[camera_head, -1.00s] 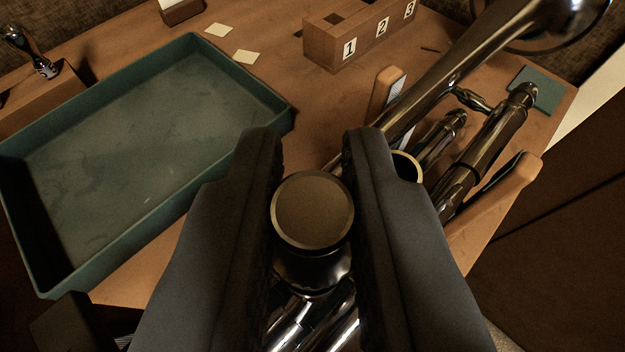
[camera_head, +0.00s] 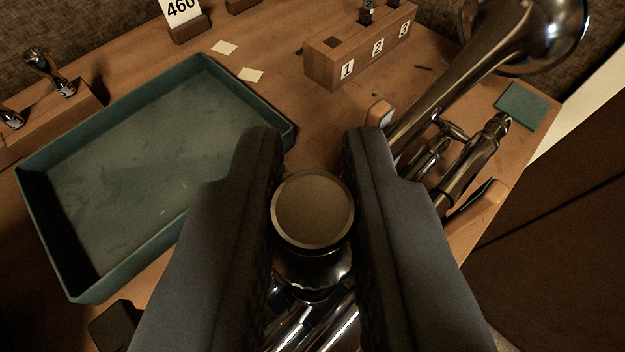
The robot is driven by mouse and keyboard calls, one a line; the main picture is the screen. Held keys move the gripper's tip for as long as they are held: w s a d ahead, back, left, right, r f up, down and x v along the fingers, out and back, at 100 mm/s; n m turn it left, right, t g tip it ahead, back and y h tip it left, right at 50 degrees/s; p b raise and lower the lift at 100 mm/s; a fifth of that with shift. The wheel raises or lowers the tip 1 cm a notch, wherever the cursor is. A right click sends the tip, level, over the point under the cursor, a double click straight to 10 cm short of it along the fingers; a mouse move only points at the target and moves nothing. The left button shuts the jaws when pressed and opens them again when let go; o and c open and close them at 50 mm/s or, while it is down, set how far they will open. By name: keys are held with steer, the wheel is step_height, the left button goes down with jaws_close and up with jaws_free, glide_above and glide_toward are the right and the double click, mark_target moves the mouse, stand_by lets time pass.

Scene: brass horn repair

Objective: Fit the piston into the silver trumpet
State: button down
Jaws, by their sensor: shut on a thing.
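My gripper (camera_head: 315,170) is shut on the piston (camera_head: 312,212). I see its round, flat, brownish metal top and a shiny rim and body below it, between two dark padded fingers. Its lower end is hidden. The silver trumpet (camera_head: 455,88) lies beyond and to the right of my gripper, its bell at the upper right. My right finger hides part of its valve area, and no open valve casing shows now. Shiny tubes show below the piston; I cannot tell whether they belong to the trumpet.
A green tray (camera_head: 32,185) lies left. A wooden block (camera_head: 320,68) numbered 1, 2, 3 stands behind, its slot 1 empty. Wooden supports (camera_head: 380,114) hold the trumpet. A green pad (camera_head: 522,103) lies right; a 460 card (camera_head: 181,10) stands at the back.

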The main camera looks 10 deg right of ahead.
mark_target(313, 275)
steer(key=shift+r, duration=2.25)
steer(key=shift+f, duration=3.9)
stand_by(0.7)
steer(key=c, duration=1.3)
jaws_free()
steer(key=shift+s, duration=0.15)
